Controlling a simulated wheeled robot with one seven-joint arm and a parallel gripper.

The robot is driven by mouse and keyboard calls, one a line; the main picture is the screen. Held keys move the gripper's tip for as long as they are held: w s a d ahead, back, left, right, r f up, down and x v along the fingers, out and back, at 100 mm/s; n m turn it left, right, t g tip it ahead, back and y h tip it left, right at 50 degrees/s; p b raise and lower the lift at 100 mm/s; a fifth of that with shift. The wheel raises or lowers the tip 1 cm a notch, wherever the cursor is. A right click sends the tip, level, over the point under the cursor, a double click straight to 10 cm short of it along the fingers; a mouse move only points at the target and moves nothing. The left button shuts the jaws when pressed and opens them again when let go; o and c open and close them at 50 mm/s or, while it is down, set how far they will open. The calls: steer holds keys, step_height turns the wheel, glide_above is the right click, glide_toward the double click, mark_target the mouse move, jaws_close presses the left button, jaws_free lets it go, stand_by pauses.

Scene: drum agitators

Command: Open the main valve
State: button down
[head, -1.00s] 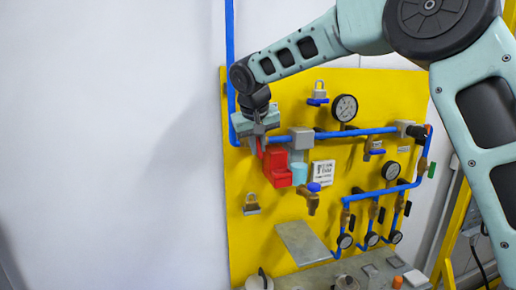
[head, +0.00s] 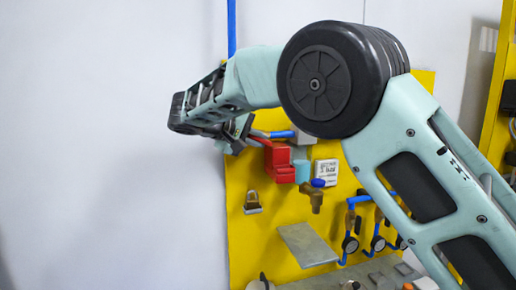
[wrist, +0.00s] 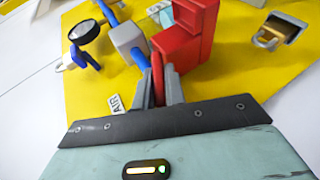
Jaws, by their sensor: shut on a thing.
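The main valve's red handle (wrist: 157,73) shows as a narrow strip between my gripper's two grey fingers in the wrist view. My gripper (wrist: 160,88) is shut on it. In the head view my gripper (head: 242,132) is at the upper left of the yellow board, partly hidden by my wrist. A red bar (head: 260,141), seemingly the same handle, reaches from it toward the blue pipe (head: 280,134). The valve's body is mostly hidden.
A red box (head: 278,165) sits close beside my gripper, and also shows in the wrist view (wrist: 188,38). A grey shelf plate (head: 306,245) juts out below. A padlock (head: 253,205) hangs at the left. My arm hides much of the board's right side.

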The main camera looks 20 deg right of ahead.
steer(key=h+b, duration=0.1)
steer(key=n+t+h+b, duration=0.1)
steer(key=h+b, duration=0.1)
steer(key=shift+a+f, duration=0.1)
steer(key=shift+f, duration=0.2)
steer(key=shift+r+h+b, duration=0.1)
steer(key=shift+h+b, duration=0.5)
steer(key=shift+b, duration=0.15)
steer(key=shift+n+t, duration=0.3)
steer(key=c, duration=1.5)
jaws_free()
steer(key=shift+o, duration=0.2)
steer(key=b+v, duration=0.5)
steer(key=v, duration=1.2)
steer(key=shift+a, duration=0.2)
